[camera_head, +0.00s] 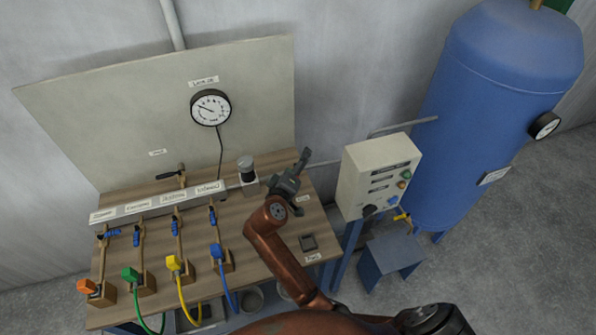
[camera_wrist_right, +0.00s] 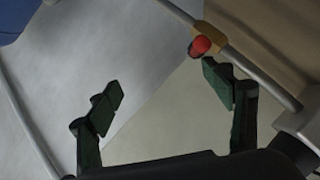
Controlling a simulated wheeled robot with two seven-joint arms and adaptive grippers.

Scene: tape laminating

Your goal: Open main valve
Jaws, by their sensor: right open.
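A brass fitting with a red knob (camera_wrist_right: 201,47) sits on a grey pipe in the right wrist view; I take it to be the main valve. In the head view I cannot pick it out near my gripper. My right gripper (camera_head: 292,178) is over the right rear of the wooden bench, by the pipe's end. Its fingers (camera_wrist_right: 164,88) are spread and empty in the wrist view. The red knob appears just beyond the tip of the right-hand finger, not between the fingers; contact cannot be told. My left gripper is out of view.
The wooden bench (camera_head: 262,240) carries a labelled manifold (camera_head: 160,201) with several blue-handled valves, coloured hose fittings and a grey-capped unit (camera_head: 247,170). A gauge (camera_head: 210,107) hangs on the back panel. A control box (camera_head: 376,175) and blue tank (camera_head: 480,110) stand to the right.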

